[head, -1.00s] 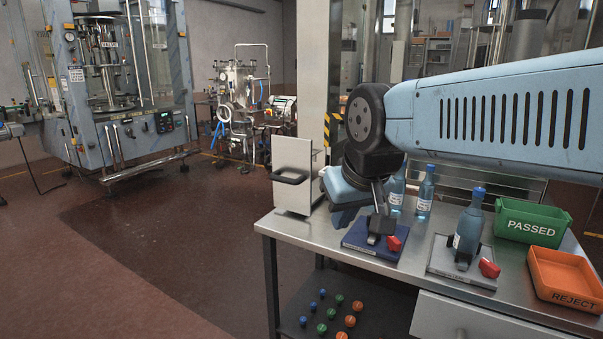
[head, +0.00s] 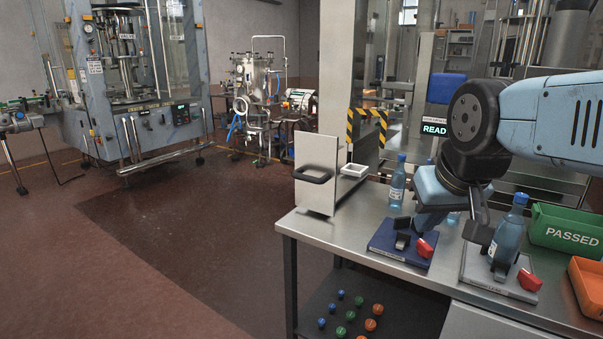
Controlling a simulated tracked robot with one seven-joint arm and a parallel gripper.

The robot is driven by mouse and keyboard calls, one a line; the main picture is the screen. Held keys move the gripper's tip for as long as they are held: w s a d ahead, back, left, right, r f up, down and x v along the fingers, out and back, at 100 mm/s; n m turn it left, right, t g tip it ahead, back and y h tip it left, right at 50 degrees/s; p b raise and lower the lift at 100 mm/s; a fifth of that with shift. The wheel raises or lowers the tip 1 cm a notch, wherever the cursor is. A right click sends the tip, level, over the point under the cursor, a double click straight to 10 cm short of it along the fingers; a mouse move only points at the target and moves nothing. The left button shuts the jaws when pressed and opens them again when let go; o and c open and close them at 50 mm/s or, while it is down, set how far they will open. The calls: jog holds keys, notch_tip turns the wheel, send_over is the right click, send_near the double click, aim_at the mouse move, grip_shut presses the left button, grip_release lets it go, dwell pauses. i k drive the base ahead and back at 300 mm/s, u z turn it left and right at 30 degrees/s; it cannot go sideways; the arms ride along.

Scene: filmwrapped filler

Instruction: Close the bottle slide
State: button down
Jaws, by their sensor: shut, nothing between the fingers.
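The bottle slide is a pale metal front panel (head: 322,150) with a black bar handle (head: 312,177), at the left end of the steel bench. A small white tray (head: 353,171) shows behind the panel. The slide stands out from a yellow-and-black striped opening (head: 367,112), so it looks open. My gripper (head: 479,236) is shut and empty, pointing down at the right, well away from the handle. It appears in front of or beside the bottle on the grey stand; I cannot tell whether they touch.
A blue bottle (head: 397,184) stands behind the blue stand (head: 385,243). Another bottle (head: 511,228) stands on the grey stand (head: 484,270). Green PASSED (head: 565,229) and orange REJECT (head: 587,285) bins are at the right. The floor left of the bench is clear.

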aim_at(318, 188)
jog(key=z, duration=0.05)
jog(key=i, duration=1)
jog(key=u, duration=0.1)
